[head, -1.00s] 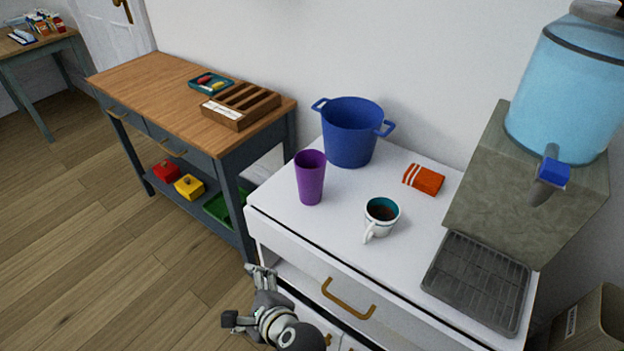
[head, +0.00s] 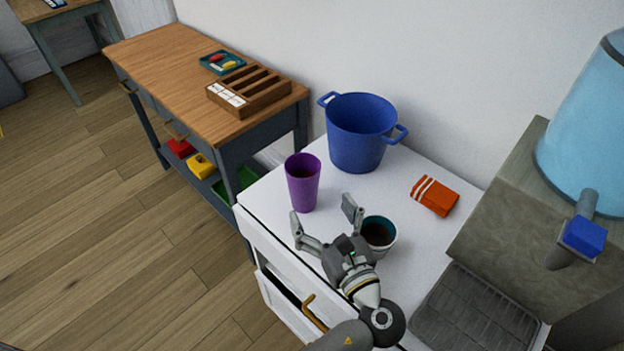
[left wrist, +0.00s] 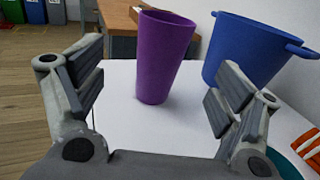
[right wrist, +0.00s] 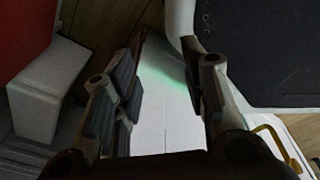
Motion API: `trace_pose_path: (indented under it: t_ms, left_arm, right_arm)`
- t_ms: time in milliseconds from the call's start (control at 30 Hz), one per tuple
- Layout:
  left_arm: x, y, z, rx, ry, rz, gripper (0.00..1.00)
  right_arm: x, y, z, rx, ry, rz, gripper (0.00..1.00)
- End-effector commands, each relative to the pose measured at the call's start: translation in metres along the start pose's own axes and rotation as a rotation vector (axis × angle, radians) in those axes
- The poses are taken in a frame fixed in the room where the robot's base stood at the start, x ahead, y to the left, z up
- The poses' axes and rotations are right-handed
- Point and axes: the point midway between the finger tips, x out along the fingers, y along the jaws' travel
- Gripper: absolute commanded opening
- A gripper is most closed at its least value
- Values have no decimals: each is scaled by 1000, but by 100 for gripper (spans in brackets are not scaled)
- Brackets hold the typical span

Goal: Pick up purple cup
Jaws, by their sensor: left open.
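The purple cup (head: 303,184) stands upright on the white cabinet top (head: 260,193), near its left edge. My left gripper (head: 322,216) is open and empty over the cabinet, on the near side of the cup and apart from it. In the left wrist view the purple cup (left wrist: 163,55) stands ahead, between the lines of the two open fingers (left wrist: 158,90). My right gripper shows only in the right wrist view (right wrist: 165,90), where its fingers are apart with nothing between them.
A blue pot (head: 361,135) stands behind the cup. A mug (head: 379,234) with dark contents is close beside my left gripper, partly hidden by it. An orange packet (head: 434,196) lies to the right. A water dispenser (head: 535,210) stands at the far right.

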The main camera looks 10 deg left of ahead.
Motion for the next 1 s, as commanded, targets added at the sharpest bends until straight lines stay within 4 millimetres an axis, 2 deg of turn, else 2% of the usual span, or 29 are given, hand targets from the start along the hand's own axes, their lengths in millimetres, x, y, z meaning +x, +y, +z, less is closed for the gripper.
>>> trace_pose_path:
  t_ms: [200,333,467,800,1000]
  left_arm:
    - [40,0,2,0,-3,2,88]
    - [54,0,1,-2,0,1,88]
    - [62,-1,0,-2,0,1,88]
    - [107,-7,-2,-2,0,3,88]
    - [111,-7,-3,-2,3,2,88]
  right_arm:
    - [-7,-23,20,1,-29,-27,40]
    - [-8,-30,24,0,-35,-36,40]
    - [-8,-27,20,-1,-31,-33,40]
    - [-13,-14,10,2,-15,-16,40]
    - [-13,-13,11,2,-16,-15,40]
